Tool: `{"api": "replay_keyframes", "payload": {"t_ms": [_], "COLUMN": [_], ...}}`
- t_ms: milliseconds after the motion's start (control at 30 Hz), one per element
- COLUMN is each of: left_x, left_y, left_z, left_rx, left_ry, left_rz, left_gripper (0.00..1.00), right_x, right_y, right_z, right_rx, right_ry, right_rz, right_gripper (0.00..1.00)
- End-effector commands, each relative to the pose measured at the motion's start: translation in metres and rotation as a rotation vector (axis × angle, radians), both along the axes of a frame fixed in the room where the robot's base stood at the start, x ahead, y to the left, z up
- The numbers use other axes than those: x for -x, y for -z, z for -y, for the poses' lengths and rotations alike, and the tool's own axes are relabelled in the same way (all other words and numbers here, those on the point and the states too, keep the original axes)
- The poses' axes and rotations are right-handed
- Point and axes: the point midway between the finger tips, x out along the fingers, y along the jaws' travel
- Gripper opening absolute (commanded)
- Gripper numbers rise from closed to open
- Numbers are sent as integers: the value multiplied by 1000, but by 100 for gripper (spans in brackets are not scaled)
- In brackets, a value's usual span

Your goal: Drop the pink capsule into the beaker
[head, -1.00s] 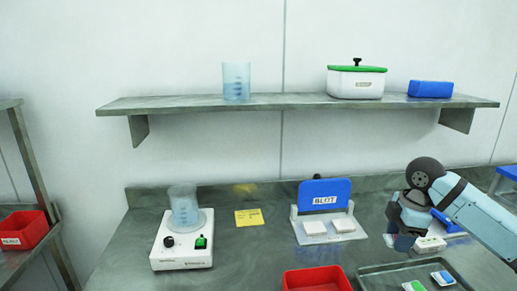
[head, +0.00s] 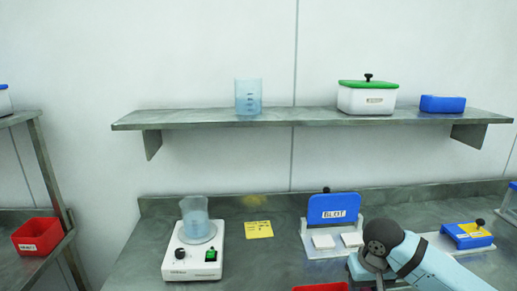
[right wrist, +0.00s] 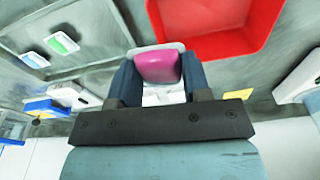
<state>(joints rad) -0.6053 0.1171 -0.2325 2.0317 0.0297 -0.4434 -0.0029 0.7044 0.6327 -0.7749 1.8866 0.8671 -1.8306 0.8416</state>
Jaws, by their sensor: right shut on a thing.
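The pink capsule (right wrist: 157,67), a pink block with a pale rim, sits between the two fingers of my right gripper (right wrist: 160,80) in the right wrist view. The gripper is shut on it. In the head view my right arm is at the lower right and its fingers and the capsule are hidden. A clear beaker (head: 195,222) with bluish contents stands upright on a white stirrer (head: 190,262) at the left of the bench, well left of my right arm. Another bluish beaker (head: 248,98) stands on the shelf. My left gripper is not in view.
A red bin (right wrist: 215,25) is near the gripper; its rim shows at the head view's bottom edge. A blue BLOT stand (head: 333,207) with white pads is left of my arm. A yellow note (head: 258,229) lies on clear bench. The shelf (head: 300,119) overhangs behind.

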Motion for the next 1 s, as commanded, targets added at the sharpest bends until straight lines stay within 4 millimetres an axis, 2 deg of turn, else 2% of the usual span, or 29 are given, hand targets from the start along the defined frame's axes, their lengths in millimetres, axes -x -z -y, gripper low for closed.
{"api": "replay_keyframes", "payload": {"t_ms": [33,100,300,400,600,1000], "left_x": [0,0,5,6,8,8], "left_y": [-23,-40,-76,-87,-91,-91], "left_z": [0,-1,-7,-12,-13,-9], "left_rx": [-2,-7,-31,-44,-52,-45], "left_ry": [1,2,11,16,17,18], "left_rz": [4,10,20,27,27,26], "left_gripper": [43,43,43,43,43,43], "right_x": [8,20,54,66,77,77], "right_y": [-20,-33,-68,-78,-85,-84], "right_z": [0,0,0,0,0,1], "right_rx": [0,0,-1,-1,-2,-2], "right_ry": [-1,-1,-2,-2,-1,-3], "right_rz": [-2,-2,-3,-1,0,0], "right_gripper": [22,22,22,22,22,22]}}
